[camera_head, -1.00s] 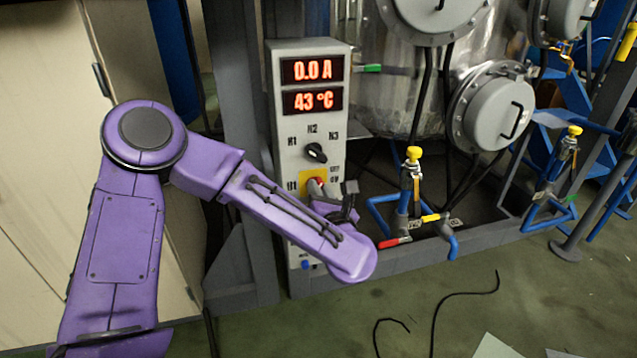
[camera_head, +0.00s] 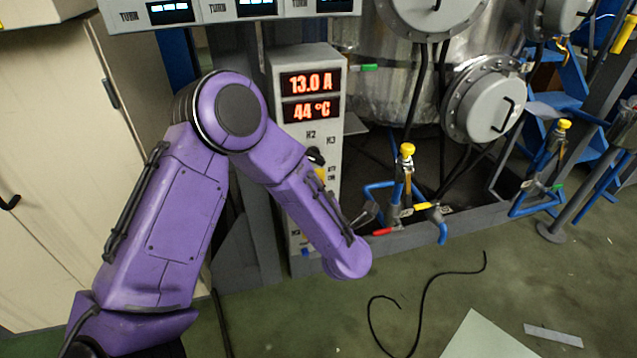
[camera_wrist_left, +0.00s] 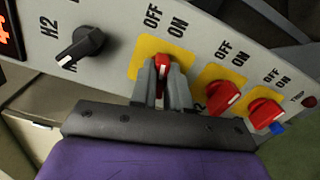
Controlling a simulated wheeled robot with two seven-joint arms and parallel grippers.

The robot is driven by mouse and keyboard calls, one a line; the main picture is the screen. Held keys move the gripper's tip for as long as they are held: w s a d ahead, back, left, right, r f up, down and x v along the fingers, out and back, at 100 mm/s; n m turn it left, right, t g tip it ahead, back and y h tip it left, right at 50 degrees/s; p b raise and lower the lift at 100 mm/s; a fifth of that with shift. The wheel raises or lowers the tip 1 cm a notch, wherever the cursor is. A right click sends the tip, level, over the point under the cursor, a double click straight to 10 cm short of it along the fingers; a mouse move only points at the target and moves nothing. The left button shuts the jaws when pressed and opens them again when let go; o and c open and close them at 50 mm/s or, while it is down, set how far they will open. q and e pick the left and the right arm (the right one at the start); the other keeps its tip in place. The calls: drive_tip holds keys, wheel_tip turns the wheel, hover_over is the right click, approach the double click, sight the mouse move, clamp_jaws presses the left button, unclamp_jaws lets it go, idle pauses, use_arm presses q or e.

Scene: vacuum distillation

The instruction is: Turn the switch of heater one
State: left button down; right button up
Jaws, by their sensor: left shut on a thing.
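The red switch of heater one (camera_wrist_left: 161,64) is on a yellow plate, first in a row of red switches on the grey control box (camera_head: 278,70). My left gripper (camera_wrist_left: 163,88) is shut on this red switch in the left wrist view, one finger on each side. The labels OFF and ON stand above it; the fingers partly cover the switch, and I cannot tell exactly where it points. In the head view my purple left arm hides the switch and the gripper. The box's display (camera_head: 310,83) reads 13.0 A, and the one below reads 44 °C. My right gripper is not in view.
Two more red switches, a middle one (camera_wrist_left: 222,95) and a far one (camera_wrist_left: 265,112), sit close to the right of the gripper. A black selector knob (camera_wrist_left: 80,46) is to its left. A yellow-topped valve (camera_head: 406,150) and blue pipes stand right of the box.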

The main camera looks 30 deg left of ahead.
use_arm(q)
drive_tip(key=shift+f+m+p, duration=0.1)
drive_tip(key=shift+m+p, duration=0.65)
drive_tip(key=shift+m, duration=0.45)
drive_tip(key=shift+f, duration=0.1)
drive_tip(key=c, duration=1.1)
unclamp_jaws()
drive_tip(key=shift+d, duration=0.1)
drive_tip(key=v, duration=1)
drive_tip(key=shift+s+d+p, duration=0.15)
drive_tip(key=shift+s+p, duration=0.1)
drive_tip(key=shift+p, duration=0.2)
